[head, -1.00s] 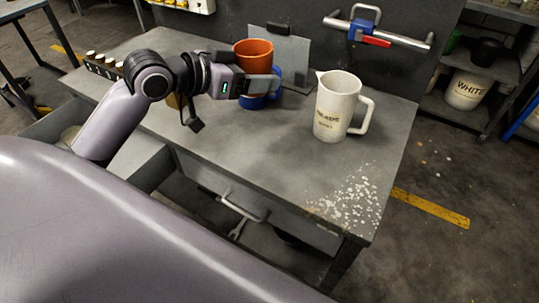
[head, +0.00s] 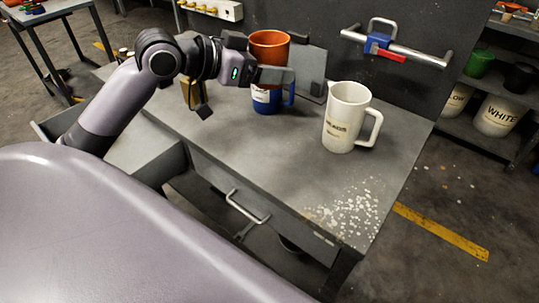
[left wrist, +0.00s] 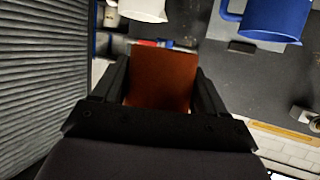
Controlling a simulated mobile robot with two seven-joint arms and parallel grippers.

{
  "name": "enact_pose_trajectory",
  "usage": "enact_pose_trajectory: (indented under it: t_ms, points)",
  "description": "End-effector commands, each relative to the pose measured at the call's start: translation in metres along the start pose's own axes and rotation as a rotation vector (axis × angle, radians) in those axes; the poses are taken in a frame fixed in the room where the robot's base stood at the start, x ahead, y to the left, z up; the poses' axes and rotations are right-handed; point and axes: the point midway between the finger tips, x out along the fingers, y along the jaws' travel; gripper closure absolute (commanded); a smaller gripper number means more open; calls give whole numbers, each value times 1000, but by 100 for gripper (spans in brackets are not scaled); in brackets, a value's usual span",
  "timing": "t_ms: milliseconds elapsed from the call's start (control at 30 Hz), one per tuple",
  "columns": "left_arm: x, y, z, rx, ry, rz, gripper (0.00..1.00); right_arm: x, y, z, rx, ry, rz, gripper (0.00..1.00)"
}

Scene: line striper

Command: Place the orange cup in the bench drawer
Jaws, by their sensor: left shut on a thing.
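The orange cup (head: 269,45) is held in my left gripper (head: 268,75), above the bench top. In the left wrist view, the orange cup (left wrist: 162,75) sits between the two dark fingers of my left gripper (left wrist: 162,85). The bench has an open drawer (head: 145,160) at its left, partly hidden by my left arm. Its inside is only partly visible. Another bench drawer front with a bar handle (head: 247,207) is on the near side. My right gripper is not in view.
A blue mug (head: 267,98) stands just below the held cup in the head view. A white pitcher (head: 346,118) stands to its right. The bench's right front is clear, with white paint specks.

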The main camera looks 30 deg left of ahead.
Motion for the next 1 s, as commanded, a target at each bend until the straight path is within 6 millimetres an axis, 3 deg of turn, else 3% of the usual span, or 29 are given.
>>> enact_pose_trajectory:
  t_ms: [167, 700, 1000]
  points:
    - [3, 0, 9, -2, -1, 1, 65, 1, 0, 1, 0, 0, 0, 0]
    - [48, 0, 133, -5, -2, -1, 65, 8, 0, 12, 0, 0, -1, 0]
    - [58, 0, 161, -4, -2, 0, 65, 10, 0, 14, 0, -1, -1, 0]
